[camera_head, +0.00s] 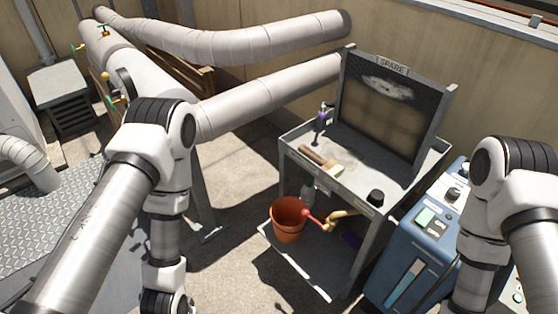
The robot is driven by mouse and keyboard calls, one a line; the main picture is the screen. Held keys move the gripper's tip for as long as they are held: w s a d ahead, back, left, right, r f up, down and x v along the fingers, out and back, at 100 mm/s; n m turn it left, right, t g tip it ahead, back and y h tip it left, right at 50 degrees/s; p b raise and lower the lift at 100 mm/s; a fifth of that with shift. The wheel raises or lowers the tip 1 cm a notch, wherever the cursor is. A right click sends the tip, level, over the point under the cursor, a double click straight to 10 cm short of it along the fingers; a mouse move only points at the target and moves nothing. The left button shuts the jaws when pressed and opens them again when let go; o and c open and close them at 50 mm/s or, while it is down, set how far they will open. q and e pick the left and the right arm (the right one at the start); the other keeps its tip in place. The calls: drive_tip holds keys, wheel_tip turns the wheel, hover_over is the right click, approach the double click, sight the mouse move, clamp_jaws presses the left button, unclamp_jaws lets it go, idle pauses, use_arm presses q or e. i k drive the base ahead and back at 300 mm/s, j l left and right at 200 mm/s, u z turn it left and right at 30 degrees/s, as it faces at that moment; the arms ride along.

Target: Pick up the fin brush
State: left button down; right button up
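The fin brush (318,157) appears to be the tool with a brown wooden handle and a pale block-like head. It lies flat on the top shelf of a grey cart (350,196), near the shelf's front left edge. Its handle points to the back left and its pale head to the front right. Nothing covers it. My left arm hangs down at the left and my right arm at the right, both apart from the cart. Both grippers are below the bottom edge of the picture, out of sight.
A framed panel marked SPARE (385,110) stands at the shelf's back. A purple-handled tool (320,121) and a black round item (376,197) are also on top. An orange bucket (288,219) sits below. A blue machine (418,250) stands right; wrapped pipes (245,45) run behind.

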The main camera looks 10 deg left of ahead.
sight(332, 166)
drive_tip(key=k+j+z, duration=0.15)
drive_tip(key=j+z, duration=0.15)
drive_tip(key=z, duration=0.15)
drive_tip(key=k+j+z, duration=0.2)
drive_tip(key=z, duration=0.2)
drive_tip(key=k+j+z, duration=0.25)
drive_tip(key=z, duration=0.2)
drive_tip(key=i+j+u, duration=0.15)
drive_tip(key=i+j, duration=0.25)
drive_tip(key=i+j+u, duration=0.15)
drive_tip(key=i+j, duration=0.15)
drive_tip(key=i, duration=0.75)
